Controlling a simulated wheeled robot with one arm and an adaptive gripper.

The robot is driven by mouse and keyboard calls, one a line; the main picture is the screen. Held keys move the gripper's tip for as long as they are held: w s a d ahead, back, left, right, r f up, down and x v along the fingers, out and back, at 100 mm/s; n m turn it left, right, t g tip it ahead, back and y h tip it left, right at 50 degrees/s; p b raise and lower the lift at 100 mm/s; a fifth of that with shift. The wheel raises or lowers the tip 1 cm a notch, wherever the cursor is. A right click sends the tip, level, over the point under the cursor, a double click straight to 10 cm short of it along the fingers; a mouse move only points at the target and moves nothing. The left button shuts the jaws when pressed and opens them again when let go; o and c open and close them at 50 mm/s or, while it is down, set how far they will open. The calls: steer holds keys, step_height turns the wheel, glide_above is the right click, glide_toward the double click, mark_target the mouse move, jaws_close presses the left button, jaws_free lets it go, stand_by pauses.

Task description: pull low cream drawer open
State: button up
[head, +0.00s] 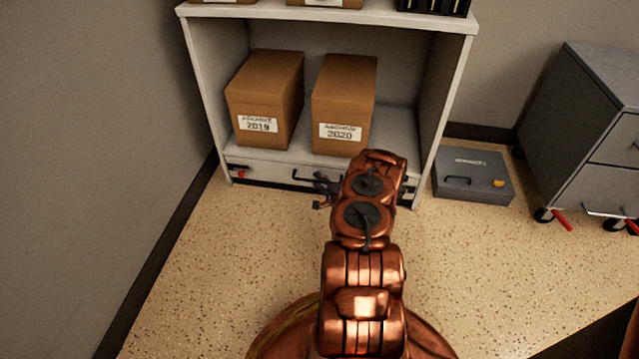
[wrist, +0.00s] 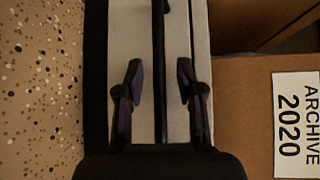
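The low cream drawer (head: 272,174) is a shallow front at the bottom of the shelf unit, with a dark bar handle (head: 305,178). In the wrist view its pale front (wrist: 128,35) runs up the picture, with the dark handle (wrist: 160,45) as an upright bar. My gripper (head: 325,188) is at the handle, partly hidden by my copper arm. In the wrist view my gripper (wrist: 160,80) has its two fingers apart, one on each side of the bar, with gaps visible. The drawer looks shut. Its right part is hidden by my arm.
Boxes marked 2019 (head: 265,95) and 2020 (head: 343,100) stand on the shelf above the drawer. A grey case (head: 473,178) lies on the floor at right, near a grey wheeled cabinet (head: 575,125). A wall is at left. The speckled floor (head: 200,270) before the unit is clear.

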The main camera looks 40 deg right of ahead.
jaws_close()
stand_by(0.6)
